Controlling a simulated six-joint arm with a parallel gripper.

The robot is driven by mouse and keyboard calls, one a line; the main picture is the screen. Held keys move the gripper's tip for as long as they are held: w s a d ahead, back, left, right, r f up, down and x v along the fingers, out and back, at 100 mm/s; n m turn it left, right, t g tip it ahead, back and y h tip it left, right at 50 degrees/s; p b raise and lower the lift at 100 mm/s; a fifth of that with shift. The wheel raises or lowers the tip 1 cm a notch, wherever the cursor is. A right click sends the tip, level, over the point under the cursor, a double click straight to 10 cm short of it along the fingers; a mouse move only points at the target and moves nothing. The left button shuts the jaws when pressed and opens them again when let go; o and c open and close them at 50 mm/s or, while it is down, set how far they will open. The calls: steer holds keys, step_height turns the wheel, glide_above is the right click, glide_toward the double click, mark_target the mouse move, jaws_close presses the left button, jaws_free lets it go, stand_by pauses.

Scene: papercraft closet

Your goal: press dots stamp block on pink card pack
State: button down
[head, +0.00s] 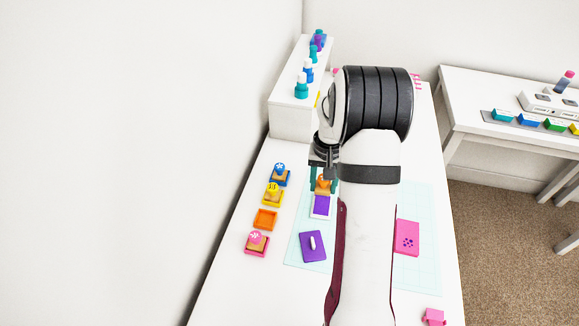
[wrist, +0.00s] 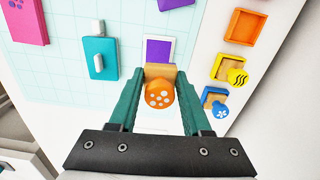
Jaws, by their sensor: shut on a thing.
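My gripper (wrist: 158,78) is shut on the dots stamp block (wrist: 160,93), a wooden block with a round orange top bearing white dots. In the head view the stamp (head: 323,185) shows beside my arm, just beyond a purple card with a white border (head: 321,206). I cannot tell its exact height above the table. The pink card pack (head: 408,238) lies on the mat right of my arm and bears a cluster of dark purple dots. Its corner also shows at the top left of the wrist view (wrist: 26,22).
An empty orange tray (head: 265,219) stands left, between trays with yellow (head: 273,193) and pink (head: 256,243) stamps; a blue stamp (head: 280,174) is beyond. A purple block with white handle (head: 313,246) and a teal one (wrist: 98,58) lie on the mat. A white shelf (head: 290,116) holds bottles.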

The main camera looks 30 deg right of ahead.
mark_target(322, 206)
steer(key=shift+s+d+f, duration=0.1)
steer(key=shift+d+f, duration=0.1)
steer(key=shift+d, duration=0.05)
steer(key=shift+f, duration=2.3)
steer(key=shift+a+f, duration=0.1)
steer(key=shift+f, duration=0.6)
steer(key=shift+r, duration=0.65)
steer(key=shift+f, duration=0.65)
stand_by(0.6)
steer(key=shift+r, duration=0.65)
steer(key=shift+f, duration=0.75)
stand_by(0.5)
